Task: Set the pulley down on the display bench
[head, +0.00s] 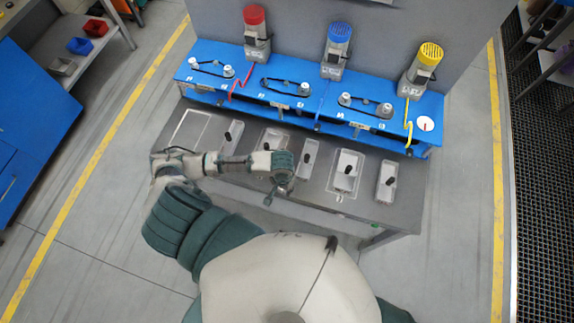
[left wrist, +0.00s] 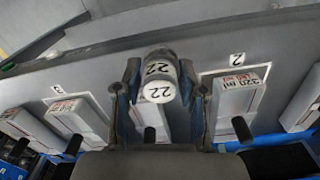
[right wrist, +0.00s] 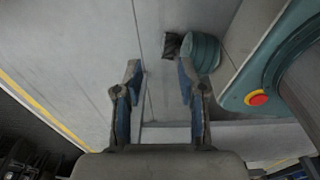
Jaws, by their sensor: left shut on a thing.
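My left gripper (head: 281,188) is over the front part of the grey table, its jaws pointing down. In the left wrist view it is shut on the pulley (left wrist: 159,82), a pale round piece marked 22, held between both fingers. In the head view the gripper mostly hides the pulley. I cannot tell which surface is called the display bench; a blue bench top (head: 296,70) stands behind the grey table (head: 225,186). My right gripper (right wrist: 160,70) shows only in the right wrist view, open and empty above the floor.
Several pale blocks with black knobs, such as the right one (head: 386,181), line the grey table. The blue top carries belt drives and red (head: 256,28), blue (head: 337,48) and yellow-capped (head: 422,66) motors. A red button (right wrist: 258,98) shows in the right wrist view.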

